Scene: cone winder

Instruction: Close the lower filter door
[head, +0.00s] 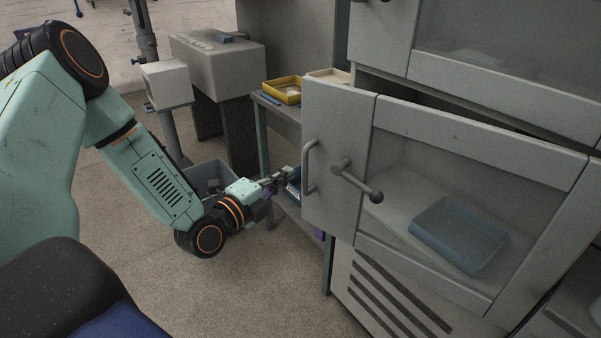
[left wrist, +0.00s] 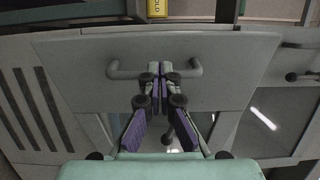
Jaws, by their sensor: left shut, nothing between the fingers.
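The lower filter door (head: 338,160) is a grey panel with a window, on the cabinet at the right of the head view. A dark gap shows along its top, and its left edge stands out from the cabinet. It carries a bar handle (head: 309,168) and a knobbed rod (head: 358,182). My left gripper (head: 287,173) is shut and empty, just left of the handle. In the left wrist view its fingertips (left wrist: 160,72) cover the middle of the handle (left wrist: 118,72) against the door panel (left wrist: 230,65). I cannot tell whether they touch. My right gripper is out of view.
A blue tray (head: 459,235) shows through the door's window. A side table behind the door holds a yellow tray (head: 283,92). A grey bin (head: 209,176) stands behind my left forearm. Vent slots (head: 395,300) lie below the door. The floor in front is clear.

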